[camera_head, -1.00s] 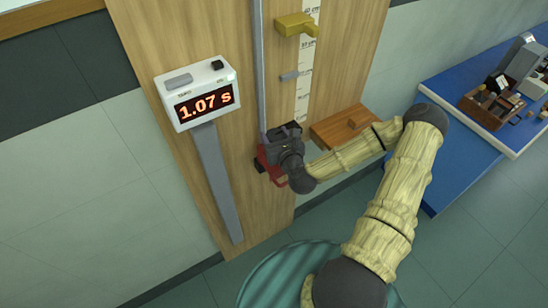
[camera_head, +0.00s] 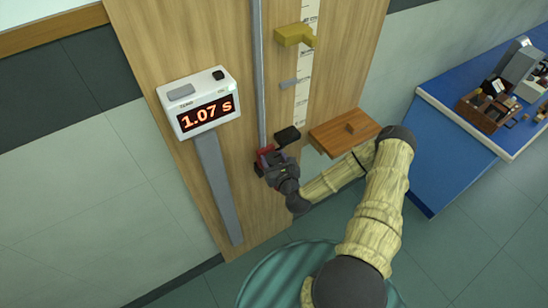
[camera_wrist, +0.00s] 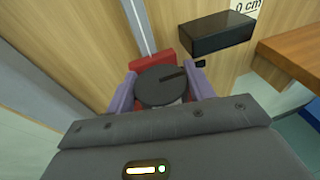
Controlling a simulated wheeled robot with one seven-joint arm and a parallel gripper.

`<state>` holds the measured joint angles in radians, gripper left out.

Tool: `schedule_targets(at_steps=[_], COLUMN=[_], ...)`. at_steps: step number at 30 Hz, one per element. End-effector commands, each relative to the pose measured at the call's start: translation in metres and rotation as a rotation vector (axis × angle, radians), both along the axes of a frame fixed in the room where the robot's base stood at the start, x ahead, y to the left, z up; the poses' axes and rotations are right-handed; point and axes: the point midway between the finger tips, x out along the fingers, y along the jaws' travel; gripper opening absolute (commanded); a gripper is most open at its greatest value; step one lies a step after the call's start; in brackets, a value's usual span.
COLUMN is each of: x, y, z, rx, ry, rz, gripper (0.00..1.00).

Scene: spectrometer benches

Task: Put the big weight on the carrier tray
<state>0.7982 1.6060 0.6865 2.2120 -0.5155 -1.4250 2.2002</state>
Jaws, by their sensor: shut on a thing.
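The big weight looks to be the dark slotted disc (camera_wrist: 162,87) in the wrist view. My gripper (camera_wrist: 160,90) is shut on it, with a purple finger on each side. In the head view my gripper (camera_head: 270,160) is low on the wooden board, and the weight cannot be made out there. A red part, likely the carrier with its tray (camera_wrist: 152,60), lies just beyond the disc at the lower end of the grey rail. It also shows in the head view (camera_head: 265,153). The disc hides much of it, so I cannot tell whether they touch.
A black block (camera_head: 287,136) juts from the board right of the rail. A wooden shelf (camera_head: 328,138) with a small block stands farther right. A timer (camera_head: 200,103) reads 1.07 s. A yellow bracket (camera_head: 294,36) is above. A blue bench (camera_head: 470,125) is at right.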

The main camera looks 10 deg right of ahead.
Motion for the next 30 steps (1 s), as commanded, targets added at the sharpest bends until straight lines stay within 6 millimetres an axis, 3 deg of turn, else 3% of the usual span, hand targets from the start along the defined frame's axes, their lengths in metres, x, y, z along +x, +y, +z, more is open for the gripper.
schedule_targets(at_steps=[12,13,16,30], x=[0.0002,0.0001,0.0001,-0.0048], y=[-0.0003,-0.0003,-0.0002,-0.0009], z=[-0.007,-0.0071,-0.006,-0.0041], rx=[0.0,0.0,-0.001,0.0], ry=[-0.002,-0.002,-0.001,0.001], rz=[0.0,0.0,0.0,0.001], gripper=[0.25,0.55,0.75,0.75])
